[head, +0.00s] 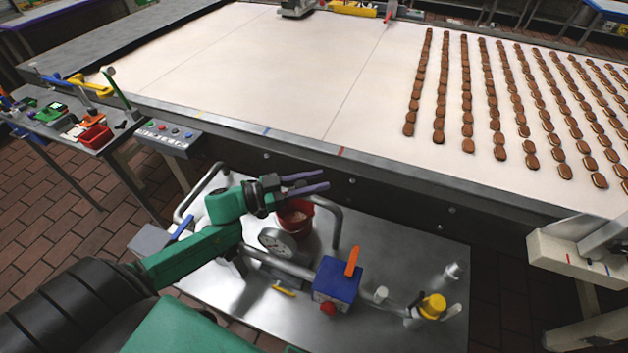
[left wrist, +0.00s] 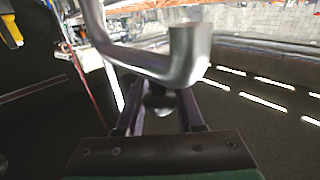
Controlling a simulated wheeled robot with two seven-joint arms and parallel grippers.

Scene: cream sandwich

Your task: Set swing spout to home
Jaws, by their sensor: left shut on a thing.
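The swing spout looks like a bent grey metal tube (head: 337,222) rising from the steel cart, beside a red bucket (head: 286,222). In the left wrist view the bent tube (left wrist: 190,50) crosses just beyond my fingers, with its short end upright. My left gripper (head: 325,180) is above the bucket, its fingers pointing right. In the left wrist view the fingers (left wrist: 160,105) are shut on a dark rounded part below the tube, which looks like part of the spout. The exact contact is partly hidden. My right gripper is not in view.
A round gauge (head: 277,243), a blue box with an orange lever (head: 352,262) and a yellow-capped fitting (head: 433,305) are on the steel cart (head: 250,318). A long conveyor (head: 300,75) with rows of brown biscuits runs behind. A tool table (head: 85,125) stands at left.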

